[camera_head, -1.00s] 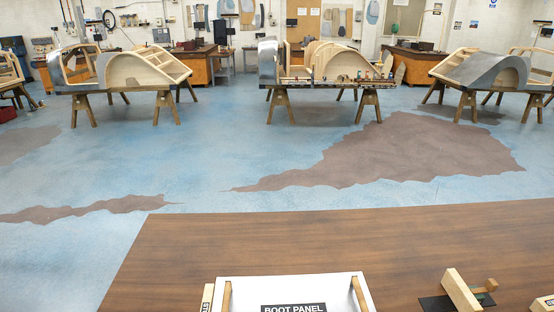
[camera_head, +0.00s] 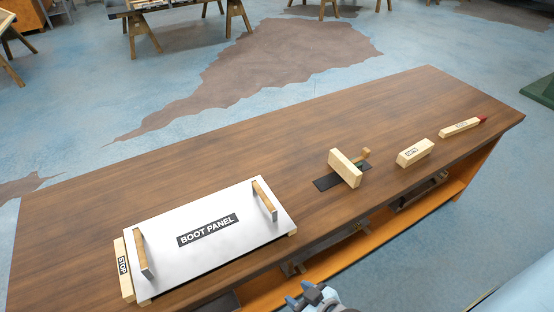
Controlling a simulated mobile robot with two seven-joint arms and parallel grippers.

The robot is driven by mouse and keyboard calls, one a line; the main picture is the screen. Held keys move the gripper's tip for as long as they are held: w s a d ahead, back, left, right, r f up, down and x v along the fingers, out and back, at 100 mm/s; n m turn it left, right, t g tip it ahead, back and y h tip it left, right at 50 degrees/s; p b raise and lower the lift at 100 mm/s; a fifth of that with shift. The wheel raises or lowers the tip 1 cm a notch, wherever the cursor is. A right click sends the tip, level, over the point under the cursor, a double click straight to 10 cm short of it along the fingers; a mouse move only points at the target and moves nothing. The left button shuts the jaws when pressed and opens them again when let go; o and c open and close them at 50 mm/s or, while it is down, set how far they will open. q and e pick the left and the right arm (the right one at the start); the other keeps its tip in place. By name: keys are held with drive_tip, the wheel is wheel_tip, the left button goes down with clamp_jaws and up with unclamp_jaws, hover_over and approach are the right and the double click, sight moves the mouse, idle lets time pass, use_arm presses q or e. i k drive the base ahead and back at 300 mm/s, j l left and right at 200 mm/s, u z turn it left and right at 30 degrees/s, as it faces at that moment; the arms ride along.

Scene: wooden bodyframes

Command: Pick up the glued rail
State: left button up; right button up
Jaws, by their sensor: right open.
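Several pale wooden pieces lie on the brown workbench (camera_head: 300,130). A long narrow piece with a red end (camera_head: 460,127) lies toward the far right end and has a small label. A shorter labelled block (camera_head: 415,152) lies left of it. Left of that, a wooden piece with a small crosspiece (camera_head: 345,168) stands on a black mat (camera_head: 326,183). I cannot tell from the labels which piece is the glued rail. My right gripper (camera_head: 309,296) is at the bottom edge, in front of the bench, open and apart from all the pieces. My left gripper is out of view.
A white boot panel (camera_head: 190,255) with two wooden handles lies on the bench's left part, beside a block marked STOP (camera_head: 122,266). An orange shelf (camera_head: 400,222) runs below the bench top. The bench's back strip is clear.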

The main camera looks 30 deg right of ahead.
sight(424, 147)
drive_tip(key=z, duration=1.9)
drive_tip(key=i+l+u, duration=0.1)
drive_tip(key=u, duration=0.85)
drive_tip(key=i+l+u, duration=0.15)
drive_tip(key=l+u, duration=0.2)
drive_tip(key=l, duration=0.15)
drive_tip(key=i+l+u, duration=0.1)
drive_tip(key=l+u, duration=0.45)
drive_tip(key=l, duration=1.4)
drive_tip(key=i, duration=0.05)
